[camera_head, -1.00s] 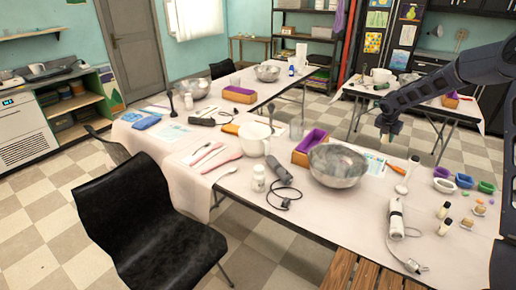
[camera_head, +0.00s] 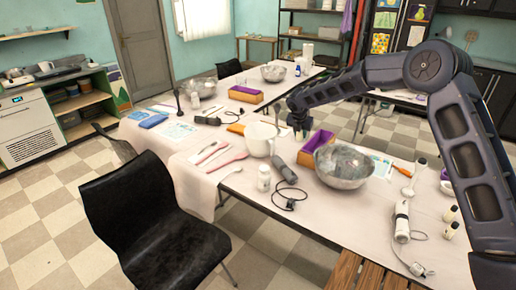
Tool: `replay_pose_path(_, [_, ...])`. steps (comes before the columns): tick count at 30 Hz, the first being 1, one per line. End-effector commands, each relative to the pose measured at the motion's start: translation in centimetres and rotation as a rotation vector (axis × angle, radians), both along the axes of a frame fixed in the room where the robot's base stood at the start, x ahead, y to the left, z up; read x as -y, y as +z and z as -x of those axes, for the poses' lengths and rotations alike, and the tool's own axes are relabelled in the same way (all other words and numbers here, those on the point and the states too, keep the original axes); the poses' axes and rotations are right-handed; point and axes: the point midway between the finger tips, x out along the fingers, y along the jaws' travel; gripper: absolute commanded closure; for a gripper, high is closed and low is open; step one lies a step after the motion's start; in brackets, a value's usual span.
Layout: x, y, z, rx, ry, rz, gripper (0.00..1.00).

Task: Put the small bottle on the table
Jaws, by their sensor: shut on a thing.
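My gripper (camera_head: 299,130) hangs fingers-down over the long table, behind the metal bowl and right of the white pitcher. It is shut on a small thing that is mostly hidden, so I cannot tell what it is. A white small bottle (camera_head: 263,179) stands upright on the table (camera_head: 330,212) in front of the pitcher. Two small bottles with dark caps (camera_head: 450,213) (camera_head: 449,230) stand near the right side, beside my arm.
A metal bowl (camera_head: 345,166), a white pitcher (camera_head: 261,139) and a purple-lined box (camera_head: 316,145) crowd the table's middle. A hand blender (camera_head: 402,220) with a cord lies at the right. A black chair (camera_head: 150,220) stands in front. The table's front strip has bare cloth.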

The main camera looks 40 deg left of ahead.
Motion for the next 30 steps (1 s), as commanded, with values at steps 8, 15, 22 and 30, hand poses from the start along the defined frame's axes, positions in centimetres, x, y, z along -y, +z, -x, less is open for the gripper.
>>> replay_pose_path(8, [-8.3,-0.2,9.6,-0.004,0.109,0.001,0.96])
replay_pose_path(15, [-13.6,-0.4,17.7,-0.006,0.19,0.004,0.96])
replay_pose_path(22, [-16.2,-0.4,22.4,-0.008,0.234,0.003,0.96])
replay_pose_path(30, [-16.7,-3.1,23.6,-0.01,0.244,0.008,0.96])
